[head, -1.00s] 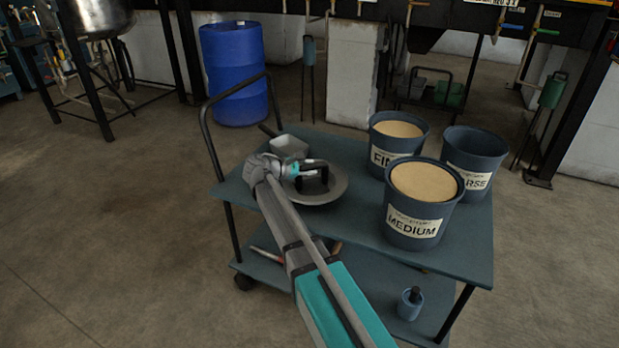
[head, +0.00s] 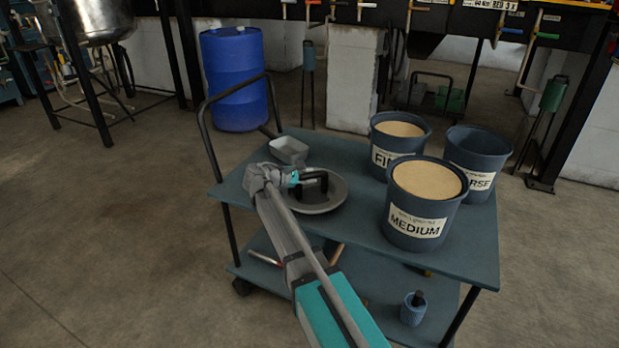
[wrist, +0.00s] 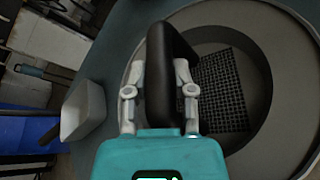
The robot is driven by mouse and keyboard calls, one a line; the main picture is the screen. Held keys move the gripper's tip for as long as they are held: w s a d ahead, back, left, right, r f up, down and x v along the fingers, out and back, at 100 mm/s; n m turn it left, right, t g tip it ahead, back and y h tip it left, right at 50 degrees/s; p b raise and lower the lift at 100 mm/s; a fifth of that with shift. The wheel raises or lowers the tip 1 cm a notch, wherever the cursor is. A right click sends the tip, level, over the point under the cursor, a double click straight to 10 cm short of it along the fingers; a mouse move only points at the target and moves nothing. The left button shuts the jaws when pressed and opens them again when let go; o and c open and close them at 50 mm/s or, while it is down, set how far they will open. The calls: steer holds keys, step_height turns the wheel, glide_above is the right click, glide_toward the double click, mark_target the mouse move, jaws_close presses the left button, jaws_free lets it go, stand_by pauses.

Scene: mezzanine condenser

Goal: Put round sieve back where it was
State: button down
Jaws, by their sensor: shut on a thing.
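The round sieve (head: 333,199) is a wide grey disc with a raised rim and a black arched handle. It is at the left part of the trolley top, and I cannot tell whether it touches the surface. In the wrist view its grey rim (wrist: 285,45) surrounds a darker round well with a square patch of black mesh. My gripper (head: 297,179) reaches in from the left, shut on the black handle. In the wrist view my gripper (wrist: 158,95) has one finger on each side of the handle, which hides part of the sieve.
The blue-grey trolley (head: 350,235) carries a small grey scoop (head: 290,150) behind the sieve. Buckets marked FINE (head: 384,150) and MEDIUM (head: 412,220), and a partly hidden one (head: 478,150), stand right. A push handle (head: 205,125) rises at left. A blue drum (head: 235,80) stands behind.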

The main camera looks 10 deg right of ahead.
steer(key=shift+c, duration=2.3)
jaws_free()
steer(key=shift+r, duration=0.15)
steer(key=p+v, duration=0.4)
steer(key=v, duration=0.8)
